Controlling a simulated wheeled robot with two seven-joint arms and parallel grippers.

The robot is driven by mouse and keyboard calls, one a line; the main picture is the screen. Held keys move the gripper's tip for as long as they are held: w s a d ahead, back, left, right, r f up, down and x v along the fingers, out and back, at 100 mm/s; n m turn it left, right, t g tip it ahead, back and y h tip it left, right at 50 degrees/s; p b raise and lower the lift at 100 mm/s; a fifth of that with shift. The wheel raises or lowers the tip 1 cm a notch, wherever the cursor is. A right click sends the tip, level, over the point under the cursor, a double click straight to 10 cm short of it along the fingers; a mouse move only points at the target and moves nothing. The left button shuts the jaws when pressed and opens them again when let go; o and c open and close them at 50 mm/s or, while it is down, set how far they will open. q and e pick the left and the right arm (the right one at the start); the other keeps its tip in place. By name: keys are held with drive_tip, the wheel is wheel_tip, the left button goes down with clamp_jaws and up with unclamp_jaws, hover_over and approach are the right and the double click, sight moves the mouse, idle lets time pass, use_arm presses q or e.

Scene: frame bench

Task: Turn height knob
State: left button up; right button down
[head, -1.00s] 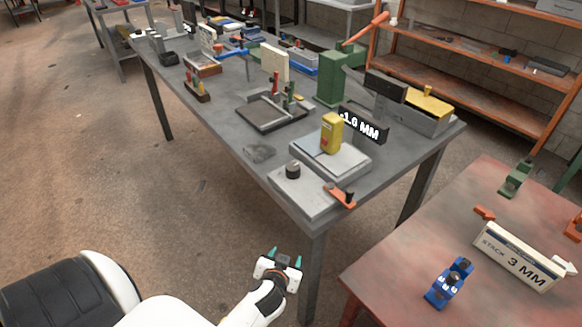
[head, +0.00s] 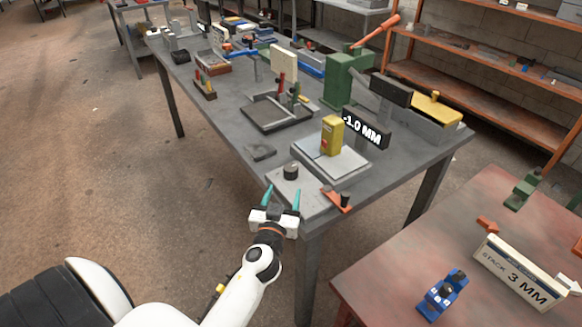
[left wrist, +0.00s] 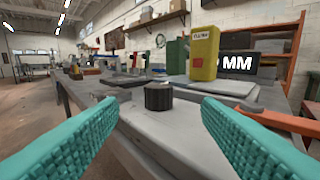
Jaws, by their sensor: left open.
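The height knob (head: 291,171) is a small black ridged cylinder on a grey block at the near corner of the bench. In the left wrist view the knob (left wrist: 158,96) stands upright, centred between my two teal fingers and farther off. My left gripper (head: 282,199) is open and empty at the block's near edge, apart from the knob. A black display (head: 366,130) reads -1.0 MM. A yellow unit (head: 331,135) stands on a light plate (head: 338,165) behind the knob. My right gripper is not in view.
An orange lever (head: 337,197) sits right of the knob on the block. A red table (head: 400,240) at the right holds a blue clamp (head: 442,292) and a sign (head: 517,272) reading STACK 3 MM. A green press (head: 345,80) stands farther back.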

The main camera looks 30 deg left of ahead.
sight(289, 172)
use_arm(q)
drive_tip(key=p+x, duration=0.1)
drive_tip(key=x, duration=1)
drive_tip(key=shift+a, duration=0.15)
drive_tip(key=c, duration=1)
drive_tip(key=shift+m+t+h+p, duration=0.3)
drive_tip(key=shift+m+h+p, duration=0.1)
drive_tip(key=shift+h, duration=0.2)
